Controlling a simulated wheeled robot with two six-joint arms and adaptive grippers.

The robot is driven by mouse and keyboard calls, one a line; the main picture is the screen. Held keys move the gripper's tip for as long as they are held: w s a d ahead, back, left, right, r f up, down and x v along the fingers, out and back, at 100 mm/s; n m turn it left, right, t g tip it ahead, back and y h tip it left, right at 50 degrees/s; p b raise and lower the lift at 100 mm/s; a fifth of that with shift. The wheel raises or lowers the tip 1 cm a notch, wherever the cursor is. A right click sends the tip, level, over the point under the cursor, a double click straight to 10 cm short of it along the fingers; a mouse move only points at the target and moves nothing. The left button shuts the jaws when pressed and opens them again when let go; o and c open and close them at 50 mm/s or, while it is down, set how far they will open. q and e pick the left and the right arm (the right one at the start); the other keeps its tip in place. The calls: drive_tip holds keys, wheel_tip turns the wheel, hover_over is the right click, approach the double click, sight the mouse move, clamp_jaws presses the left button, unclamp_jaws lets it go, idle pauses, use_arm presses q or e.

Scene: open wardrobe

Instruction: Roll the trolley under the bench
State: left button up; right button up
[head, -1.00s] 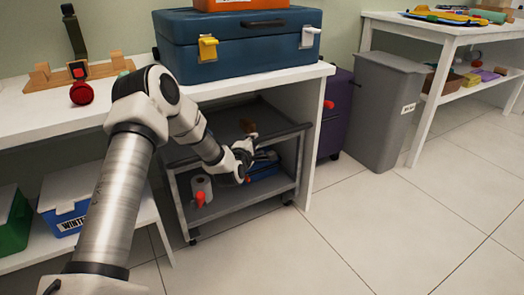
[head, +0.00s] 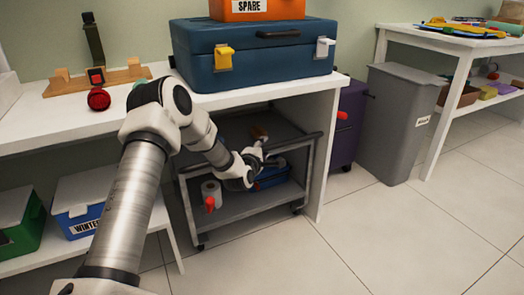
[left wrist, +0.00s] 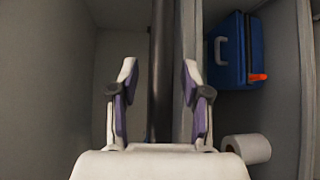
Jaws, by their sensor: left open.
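The grey trolley (head: 240,207) stands under the white bench (head: 130,114), beside the bench's right side panel. Its dark handle bar (head: 292,145) runs along the upper front; the bar (left wrist: 161,70) also shows in the left wrist view. My left gripper (head: 264,155) is at this bar. In the left wrist view the left gripper (left wrist: 160,85) is open, with the bar between its fingers and a gap on each side. A blue box (head: 272,178) and a white roll (head: 211,191) are on the trolley's lower shelf. My right gripper is not in view.
A purple case (head: 347,125) and a grey bin (head: 393,120) stand right of the bench. Left of the trolley, a low shelf holds a blue bin (head: 75,214) and a green bin (head: 25,232). A blue toolbox (head: 253,62) sits on the bench. The tiled floor in front is clear.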

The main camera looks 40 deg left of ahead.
use_arm(q)
drive_tip(key=v, duration=1.2)
